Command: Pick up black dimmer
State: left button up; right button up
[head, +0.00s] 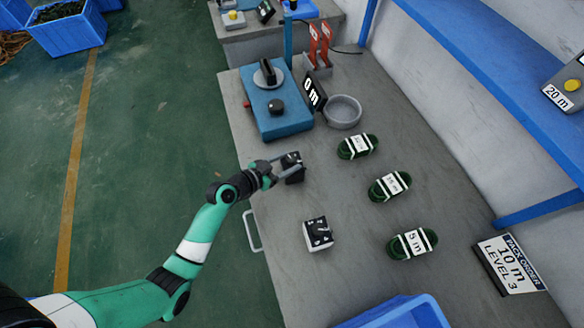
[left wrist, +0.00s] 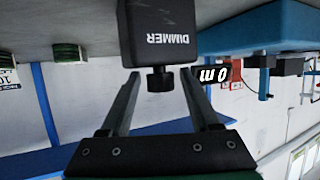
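The black dimmer (head: 293,168) stands on the grey workbench, near its left edge. In the left wrist view the dimmer (left wrist: 166,30) shows its white DIMMER lettering and a round black knob. My left gripper (head: 281,169) is close to the dimmer, on its left side in the head view. In the left wrist view its two fingers (left wrist: 160,82) are spread, with the knob between them and clear gaps on both sides. I cannot tell whether the fingertips touch the dimmer body. My right gripper is not in view.
A white block with a black top (head: 317,234) sits nearer on the workbench (head: 352,268). Three green cable coils (head: 389,186) lie to the right. A blue machine (head: 276,108) and a grey bowl (head: 343,111) stand behind. A blue bin (head: 410,312) is at the front.

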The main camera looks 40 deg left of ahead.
pick_arm(q)
grip_shut()
dwell(1.1)
